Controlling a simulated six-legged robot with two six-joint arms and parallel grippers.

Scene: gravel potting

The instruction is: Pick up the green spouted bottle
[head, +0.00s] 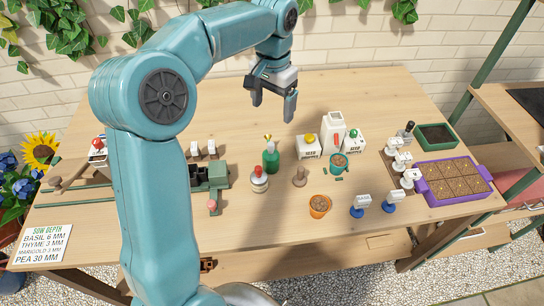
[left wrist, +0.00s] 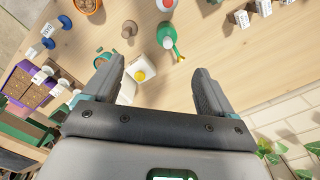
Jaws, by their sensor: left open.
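The green spouted bottle (head: 271,158) stands upright on the wooden table, with a yellow-gold tip on top. It also shows in the left wrist view (left wrist: 167,36), beyond my fingers and near the top middle. My left gripper (head: 272,106) is open and empty, raised above the back of the table, behind and above the bottle. Its two fingers also show in the left wrist view (left wrist: 160,85), apart from the bottle. My right gripper is not in view.
A red-topped jar (head: 259,181) stands close in front of the bottle. White seed boxes (head: 308,147) stand to its right, and a green block-like device (head: 209,178) to its left. An orange pot (head: 319,206) and purple tray (head: 434,198) are farther right.

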